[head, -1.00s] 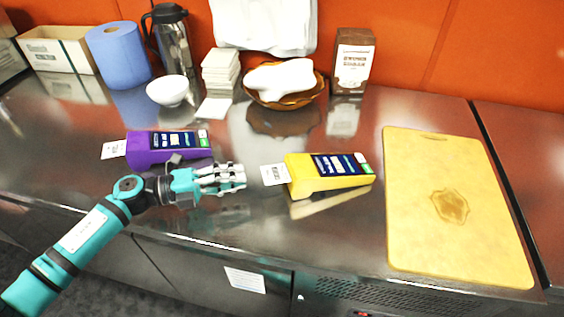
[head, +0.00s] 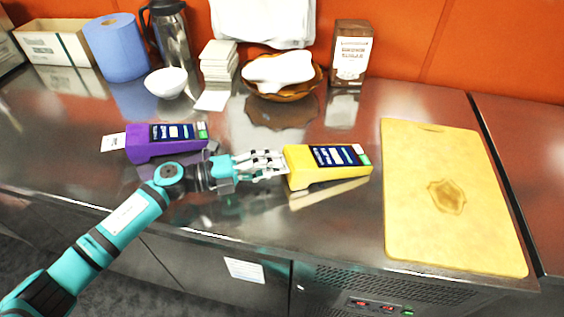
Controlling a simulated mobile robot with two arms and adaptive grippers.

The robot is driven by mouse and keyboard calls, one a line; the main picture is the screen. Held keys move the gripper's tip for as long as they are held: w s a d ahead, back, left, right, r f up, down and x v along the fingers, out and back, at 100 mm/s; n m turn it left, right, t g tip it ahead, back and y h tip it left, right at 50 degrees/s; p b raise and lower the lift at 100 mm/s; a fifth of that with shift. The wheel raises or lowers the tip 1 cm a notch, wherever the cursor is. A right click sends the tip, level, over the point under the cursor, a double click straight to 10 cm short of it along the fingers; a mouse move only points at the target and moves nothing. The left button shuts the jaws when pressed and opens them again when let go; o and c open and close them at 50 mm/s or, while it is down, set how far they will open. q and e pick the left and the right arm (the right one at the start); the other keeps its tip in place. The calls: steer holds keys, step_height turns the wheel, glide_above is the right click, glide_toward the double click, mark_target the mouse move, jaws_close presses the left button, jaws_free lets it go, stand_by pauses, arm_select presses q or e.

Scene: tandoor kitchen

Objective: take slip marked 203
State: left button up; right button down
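A yellow card terminal (head: 305,180) lies on the steel counter. The white slip that stuck out of its left end is now covered by my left gripper (head: 281,164). The fingertips are at that end of the terminal; whether they are closed on the slip cannot be made out. A purple card terminal (head: 150,150) lies farther left, with a white slip (head: 112,142) sticking out of its left end. The print on the slips is too small to read, so I cannot tell which is marked 203. My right gripper is not in view.
A yellow cutting board (head: 450,240) lies to the right. Along the back are a blue paper roll (head: 117,50), a white bowl (head: 166,83), stacked white cards (head: 218,62), a basket (head: 283,95) and a brown carton (head: 350,52). The front counter strip is clear.

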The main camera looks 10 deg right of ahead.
arm_select(q)
jaws_close()
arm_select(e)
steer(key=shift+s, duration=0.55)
arm_select(q)
steer(key=shift+a, duration=0.15)
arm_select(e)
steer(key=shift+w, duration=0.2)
arm_select(q)
steer(key=shift+s+a, duration=0.1)
steer(key=shift+a, duration=0.25)
steer(key=shift+s+a+r, duration=0.1)
steer(key=shift+s+a, duration=0.1)
steer(key=shift+a, duration=0.95)
steer(key=shift+s+a+r, duration=0.1)
steer(key=shift+s+a, duration=0.1)
steer(key=shift+a, duration=0.9)
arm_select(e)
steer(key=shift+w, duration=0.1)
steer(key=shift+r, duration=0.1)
